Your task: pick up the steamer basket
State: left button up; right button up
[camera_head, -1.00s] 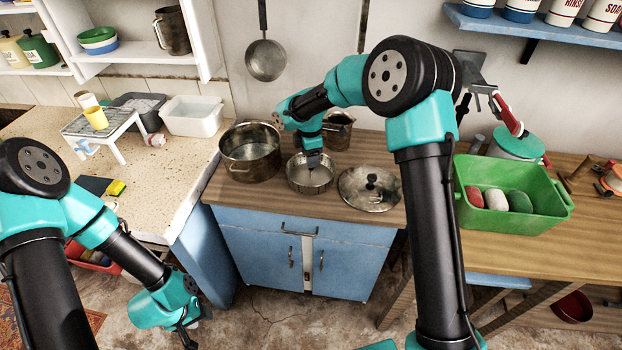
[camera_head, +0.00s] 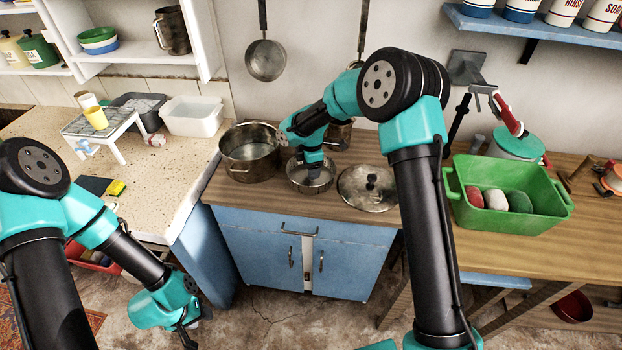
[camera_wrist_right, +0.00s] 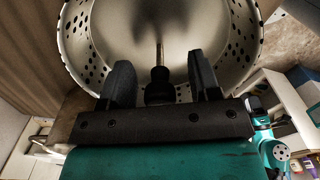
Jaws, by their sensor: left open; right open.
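The steamer basket (camera_head: 299,177) is a round metal basket on the wooden top of the blue cabinet, between the large pot and the lid. In the right wrist view the basket (camera_wrist_right: 80,50) has perforated walls and an upright centre post (camera_wrist_right: 159,40). My right gripper (camera_head: 314,182) reaches down at the basket in the head view. My left gripper (camera_head: 192,335) is open and low at the front, away from the basket.
A large metal pot (camera_head: 250,152) stands just left of the basket. A lid with a black knob (camera_head: 368,188) lies to its right, and a metal mug (camera_head: 338,134) is behind. A green tub (camera_head: 508,208) stands farther right.

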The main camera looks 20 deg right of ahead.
grip_shut()
dwell(0.5)
